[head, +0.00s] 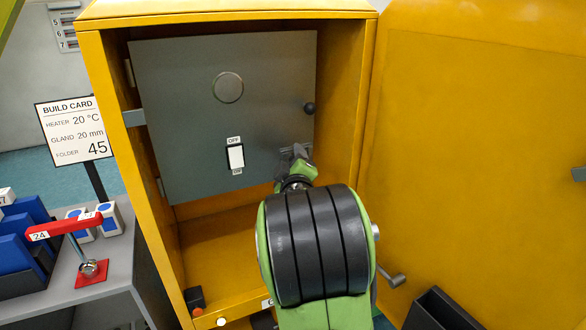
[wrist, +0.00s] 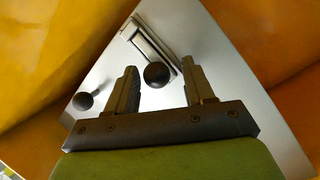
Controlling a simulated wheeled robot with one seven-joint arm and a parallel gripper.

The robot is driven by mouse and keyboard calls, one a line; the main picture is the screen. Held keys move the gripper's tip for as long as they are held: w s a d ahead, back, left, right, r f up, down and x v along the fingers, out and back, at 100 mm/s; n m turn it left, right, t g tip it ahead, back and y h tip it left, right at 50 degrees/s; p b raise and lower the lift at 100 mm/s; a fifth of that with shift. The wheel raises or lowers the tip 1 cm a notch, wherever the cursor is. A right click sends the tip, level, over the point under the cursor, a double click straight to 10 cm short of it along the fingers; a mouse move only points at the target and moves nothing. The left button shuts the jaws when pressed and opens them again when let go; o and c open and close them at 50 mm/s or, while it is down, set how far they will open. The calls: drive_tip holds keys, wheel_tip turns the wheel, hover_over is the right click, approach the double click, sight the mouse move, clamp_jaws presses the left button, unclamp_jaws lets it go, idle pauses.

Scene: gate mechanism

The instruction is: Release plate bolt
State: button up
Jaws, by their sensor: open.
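The grey plate (head: 190,90) stands upright inside the yellow cabinet. The plate bolt (head: 287,149) is a metal slide at the plate's lower right, partly hidden by my gripper (head: 298,158). In the wrist view the bolt (wrist: 148,42) shows as a metal bar in a bracket, with a round black knob (wrist: 157,74). My gripper (wrist: 160,86) is open. The knob appears between its two fingers, with a gap visible on each side. I cannot tell how deep the knob sits between them.
A second black knob (head: 309,108) is on the plate's right edge, left of the fingers in the wrist view (wrist: 82,101). The plate also bears an OFF/ON switch (head: 236,157) and a round disc (head: 228,87). The open yellow door (head: 470,150) stands at right; cabinet walls flank the gripper.

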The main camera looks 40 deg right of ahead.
drive_tip(key=b+v, duration=0.4)
drive_tip(key=v, duration=1.1)
drive_tip(key=shift+s, duration=0.2)
drive_tip(key=shift+a, duration=0.2)
